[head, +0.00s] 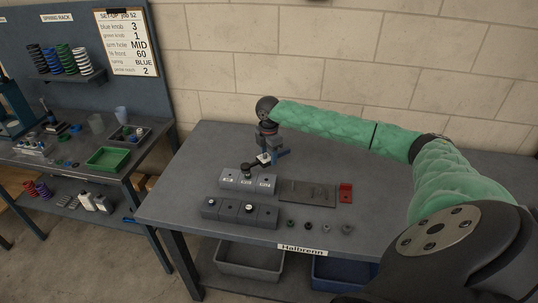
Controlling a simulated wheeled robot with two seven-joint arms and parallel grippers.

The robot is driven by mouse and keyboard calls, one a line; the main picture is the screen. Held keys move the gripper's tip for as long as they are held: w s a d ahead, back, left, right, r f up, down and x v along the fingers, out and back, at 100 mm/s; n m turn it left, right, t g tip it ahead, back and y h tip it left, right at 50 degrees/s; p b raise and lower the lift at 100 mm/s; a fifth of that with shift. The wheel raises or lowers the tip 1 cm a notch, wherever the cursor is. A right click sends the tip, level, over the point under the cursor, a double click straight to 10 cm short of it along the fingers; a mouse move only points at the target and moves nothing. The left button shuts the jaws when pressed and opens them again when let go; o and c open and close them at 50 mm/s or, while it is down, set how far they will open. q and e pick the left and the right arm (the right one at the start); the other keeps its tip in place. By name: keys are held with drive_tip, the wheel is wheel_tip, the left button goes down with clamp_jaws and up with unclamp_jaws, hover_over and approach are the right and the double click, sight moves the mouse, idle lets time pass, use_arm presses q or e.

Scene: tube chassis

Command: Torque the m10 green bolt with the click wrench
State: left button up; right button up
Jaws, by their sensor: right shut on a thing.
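My right gripper (268,148) points down over the back middle of the grey table (180,190), at the end of an arm in a green sleeve. It is shut on what looks like the click wrench (284,154), a blue bar sticking out to the right of the fingers. A dark knob-like part (246,169) shows just below and left of the gripper, above a light grey labelled block (232,181). The wrench's head and any contact with a bolt are too small to tell. I cannot make out the m10 green bolt. My left gripper is not in view.
A dark block with round knobs (262,216) stands in front of the light block. A side bench with a green tray (107,158) stands left. The table's left end is clear.

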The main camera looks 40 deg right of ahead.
drive_tip(key=shift+d+f+b, duration=0.1)
drive_tip(key=shift+f+b, duration=0.2)
drive_tip(key=shift+f, duration=0.9)
drive_tip(key=shift+s+f, duration=0.1)
drive_tip(key=shift+f, duration=0.1)
clamp_jaws()
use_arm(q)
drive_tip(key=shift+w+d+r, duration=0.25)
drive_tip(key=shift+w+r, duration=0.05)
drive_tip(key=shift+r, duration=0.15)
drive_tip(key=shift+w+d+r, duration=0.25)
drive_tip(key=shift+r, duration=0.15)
use_arm(e)
drive_tip(key=shift+f, duration=0.1)
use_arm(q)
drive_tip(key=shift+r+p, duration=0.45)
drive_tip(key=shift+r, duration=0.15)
use_arm(e)
drive_tip(key=shift+d+h, duration=0.1)
drive_tip(key=shift+h, duration=0.3)
drive_tip(key=shift+d, duration=0.2)
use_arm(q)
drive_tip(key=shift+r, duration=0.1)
